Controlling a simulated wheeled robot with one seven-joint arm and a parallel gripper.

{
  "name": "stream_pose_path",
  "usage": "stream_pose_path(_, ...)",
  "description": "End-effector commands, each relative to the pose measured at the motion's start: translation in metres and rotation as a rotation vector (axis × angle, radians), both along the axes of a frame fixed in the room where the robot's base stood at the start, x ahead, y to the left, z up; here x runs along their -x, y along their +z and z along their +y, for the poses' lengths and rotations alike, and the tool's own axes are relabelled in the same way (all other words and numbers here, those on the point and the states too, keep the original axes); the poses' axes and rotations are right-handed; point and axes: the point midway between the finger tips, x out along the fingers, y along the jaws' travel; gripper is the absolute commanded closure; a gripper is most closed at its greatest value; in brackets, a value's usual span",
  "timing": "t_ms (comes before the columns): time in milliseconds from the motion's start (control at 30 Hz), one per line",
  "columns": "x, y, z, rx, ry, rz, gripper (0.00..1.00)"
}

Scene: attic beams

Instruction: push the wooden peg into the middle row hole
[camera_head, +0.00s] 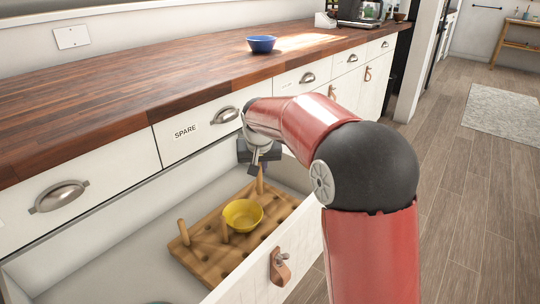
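A wooden pegboard (203,256) with rows of dark round holes lies inside an open white drawer. One wooden peg (183,231) stands at its left side, and a second peg (225,231) stands near its middle, left of a yellow bowl. A third peg (260,184) is upright at the far side, directly below my gripper (259,164). My gripper points down over the drawer. Its fingers are small and dark here, and I cannot tell whether they are closed on this peg or just above it. The foot of this peg is at the board or close to it.
The yellow bowl (242,216) rests on the board among the pegs. The drawer's front wall (262,286) with a leather pull stands nearest me. A wooden counter (120,85) with a blue bowl (261,44) runs behind. A drawer labelled SPARE (186,132) is shut.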

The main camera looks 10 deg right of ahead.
Motion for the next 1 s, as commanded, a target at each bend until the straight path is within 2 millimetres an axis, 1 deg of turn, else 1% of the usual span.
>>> stream_pose_path(267, 0.000, -0.020, -0.001, 0.000, 0.000, 0.000, 1.00)
stream_pose_path(600, 0.000, -0.052, -0.001, 0.001, 0.000, 0.000, 1.00)
stream_pose_path(800, 0.000, -0.060, -0.001, 0.001, 0.000, -0.001, 1.00)
stream_pose_path(1000, 0.000, -0.060, -0.001, 0.001, 0.000, -0.001, 1.00)
